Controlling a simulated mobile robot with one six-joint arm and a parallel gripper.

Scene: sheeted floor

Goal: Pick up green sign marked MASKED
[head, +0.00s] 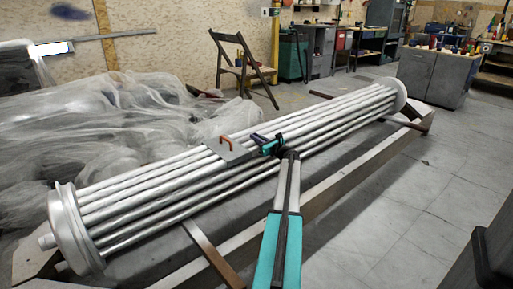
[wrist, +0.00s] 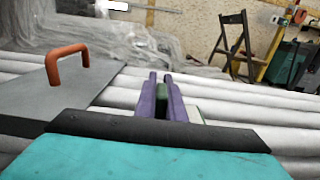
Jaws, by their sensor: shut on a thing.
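My gripper (wrist: 161,88) shows in the wrist view as two purple fingers reaching out over the silver tubes. In the head view my gripper (head: 257,139) is small, above the middle of the tube bundle. The sign cannot be made out clearly there.
The long tube bundle (head: 150,190) lies across a low frame. A grey plate with an orange handle (head: 226,141) sits on it, left of my gripper. Plastic sheeting (head: 100,125) heaps behind. A wooden folding chair (head: 240,62) stands farther back.

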